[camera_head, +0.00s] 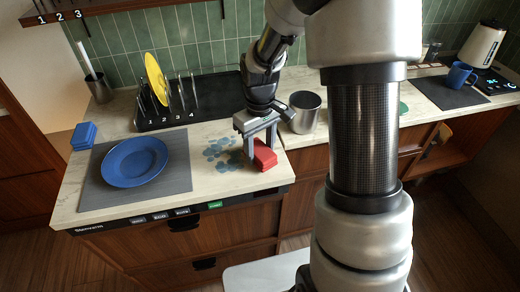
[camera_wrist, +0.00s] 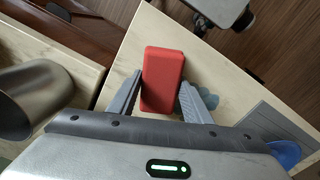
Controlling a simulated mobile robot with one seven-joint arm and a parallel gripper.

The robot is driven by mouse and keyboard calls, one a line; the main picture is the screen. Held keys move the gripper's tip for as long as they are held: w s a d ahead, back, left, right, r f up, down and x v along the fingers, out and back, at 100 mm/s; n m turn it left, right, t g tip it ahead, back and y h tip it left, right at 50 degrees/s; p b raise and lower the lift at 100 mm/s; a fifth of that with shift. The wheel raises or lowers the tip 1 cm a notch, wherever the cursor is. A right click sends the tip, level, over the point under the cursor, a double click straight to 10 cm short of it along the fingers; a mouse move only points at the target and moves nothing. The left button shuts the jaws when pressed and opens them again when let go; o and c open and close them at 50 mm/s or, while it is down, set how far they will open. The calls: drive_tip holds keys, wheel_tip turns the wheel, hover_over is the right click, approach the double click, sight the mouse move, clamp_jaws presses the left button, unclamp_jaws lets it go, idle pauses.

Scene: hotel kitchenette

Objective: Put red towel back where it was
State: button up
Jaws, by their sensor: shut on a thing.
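The red towel (camera_head: 265,155) is a small folded red block at the front right part of the left counter. My gripper (camera_head: 260,158) points down over it. In the wrist view the red towel (camera_wrist: 163,79) lies between the two grey fingers of my gripper (camera_wrist: 160,97), which are shut on it. I cannot tell whether the towel touches the counter or is slightly raised. A patch of blue-grey stains (camera_head: 222,153) marks the counter just left of the towel.
A blue plate (camera_head: 135,160) lies on a grey mat (camera_head: 177,180) at left, with a folded blue towel (camera_head: 84,135) beside it. A dish rack (camera_head: 212,95) with a yellow plate (camera_head: 156,78) stands behind. A metal pot (camera_head: 304,112) stands close right of my gripper.

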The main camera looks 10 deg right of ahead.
drive_tip(key=shift+f, duration=0.15)
drive_tip(key=o, duration=0.9)
